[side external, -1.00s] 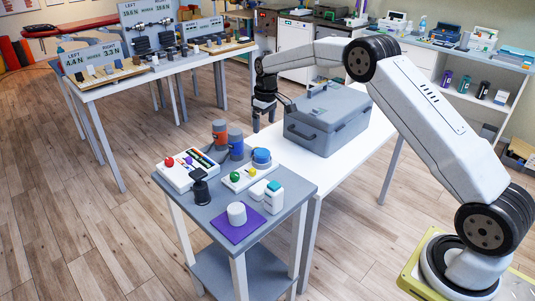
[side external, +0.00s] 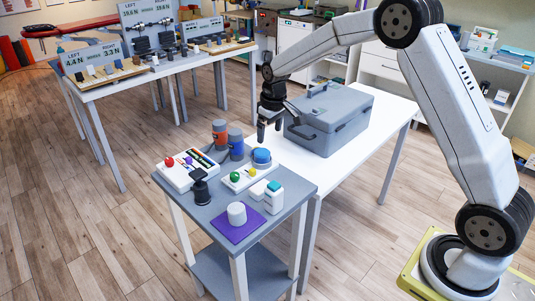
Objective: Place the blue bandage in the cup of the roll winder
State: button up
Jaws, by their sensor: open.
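A short bright-blue roll (side external: 262,156), which looks like the blue bandage, is at the back right corner of the small grey-topped table. It is at the end of a low white board (side external: 237,186) with a green and a yellow ball. I cannot tell whether it sits on the board or in a cup. No roll winder or cup can be made out for certain. My gripper (side external: 269,131) is open and empty, pointing down. In the picture it is just above the blue roll; its true height and distance are unclear.
An orange canister (side external: 220,133) and a dark-blue canister (side external: 236,145) stand left of the blue roll. A grey case (side external: 328,120) is on the white table behind. A white cylinder (side external: 236,212) on a purple mat (side external: 228,231) and a white teal-topped bottle (side external: 273,200) are in front.

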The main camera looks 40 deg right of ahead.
jog(key=s+a+f, duration=0.1)
jog(key=s+a, duration=0.2)
jog(key=s, duration=0.9)
jog(key=s+a+m+t, duration=0.1)
jog(key=s+a, duration=0.3)
jog(key=s, duration=0.9)
jog(key=shift+s+f, duration=0.15)
jog(key=shift+f, duration=0.2)
